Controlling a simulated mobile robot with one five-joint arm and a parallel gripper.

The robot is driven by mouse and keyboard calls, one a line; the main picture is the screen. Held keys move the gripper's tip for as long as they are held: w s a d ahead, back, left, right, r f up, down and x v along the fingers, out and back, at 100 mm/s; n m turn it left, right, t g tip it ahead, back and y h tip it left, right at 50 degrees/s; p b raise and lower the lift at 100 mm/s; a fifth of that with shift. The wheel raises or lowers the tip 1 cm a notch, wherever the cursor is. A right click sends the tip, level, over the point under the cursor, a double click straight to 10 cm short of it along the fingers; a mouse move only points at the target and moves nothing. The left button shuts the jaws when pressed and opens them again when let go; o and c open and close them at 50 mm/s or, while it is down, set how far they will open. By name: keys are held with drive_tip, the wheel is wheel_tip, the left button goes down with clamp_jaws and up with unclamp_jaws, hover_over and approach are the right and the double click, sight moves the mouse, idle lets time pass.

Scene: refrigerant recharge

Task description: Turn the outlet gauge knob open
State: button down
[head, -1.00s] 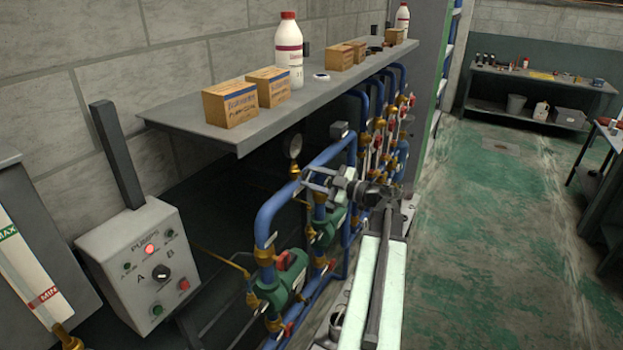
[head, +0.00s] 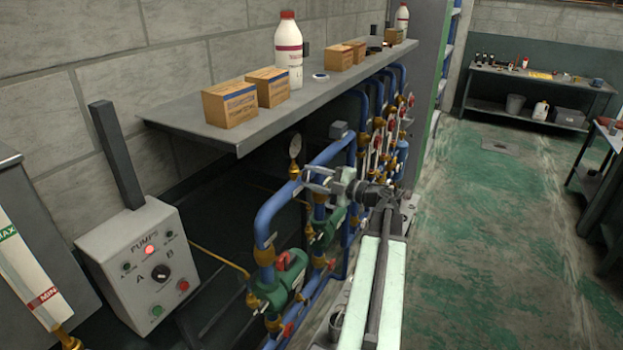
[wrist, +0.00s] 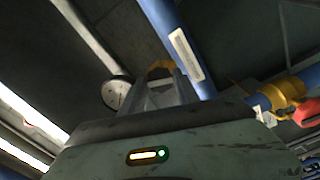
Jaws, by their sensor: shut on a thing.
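The outlet gauge (head: 295,146) is a small round dial on a brass stem, standing above the blue pipe below the shelf. In the wrist view its round face (wrist: 116,93) shows to the left of my fingers. My gripper (head: 306,179) is at the brass fitting (head: 294,172) under the dial. In the wrist view my fingers (wrist: 163,80) close around a yellow brass part (wrist: 160,68), which seems to be the gauge knob. My fingers hide most of it, so I cannot tell how far it is turned.
Blue pipes (head: 270,215) with green pumps (head: 290,275) run below my arm. The grey shelf (head: 215,130) with boxes and a white bottle (head: 288,55) overhangs at the left. A pump control box (head: 140,255) stands at the left front. The green floor (head: 500,240) at right is free.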

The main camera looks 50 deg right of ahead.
drive_tip(key=n, duration=0.3)
drive_tip(key=c, duration=1)
unclamp_jaws()
drive_tip(key=shift+s, duration=0.15)
drive_tip(key=v, duration=0.7)
